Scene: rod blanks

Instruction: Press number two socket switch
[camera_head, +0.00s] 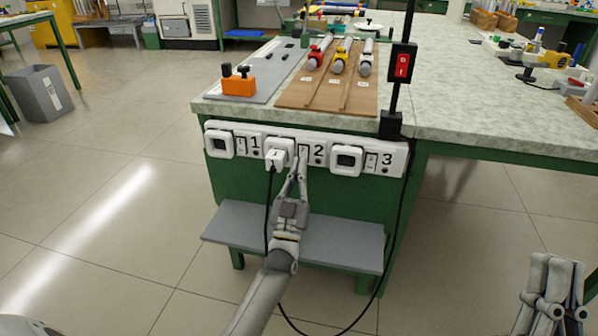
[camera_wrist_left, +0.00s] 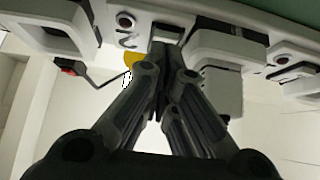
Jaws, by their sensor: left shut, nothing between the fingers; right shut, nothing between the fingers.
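A white socket strip (camera_head: 227,127) runs along the front edge of the bench, with sockets and switches numbered 1, 2 and 3. The number two switch (camera_head: 303,150) sits between a white plug (camera_head: 275,158) in its socket and the printed 2 (camera_head: 319,150). My left gripper (camera_head: 302,171) is shut and empty, its fingertips at the lower part of that switch. In the left wrist view the closed fingertips (camera_wrist_left: 168,62) are just by the switch (camera_wrist_left: 167,31); I cannot tell whether they touch it. My right gripper (camera_head: 556,262) is shut and empty, low at the right.
A black cable (camera_head: 267,215) hangs from the plug. A grey shelf (camera_head: 342,243) juts out below the strip. A red switch box (camera_head: 402,63) on a black post stands at the bench corner. An orange block (camera_head: 239,86) and a wooden board (camera_head: 300,97) lie on top.

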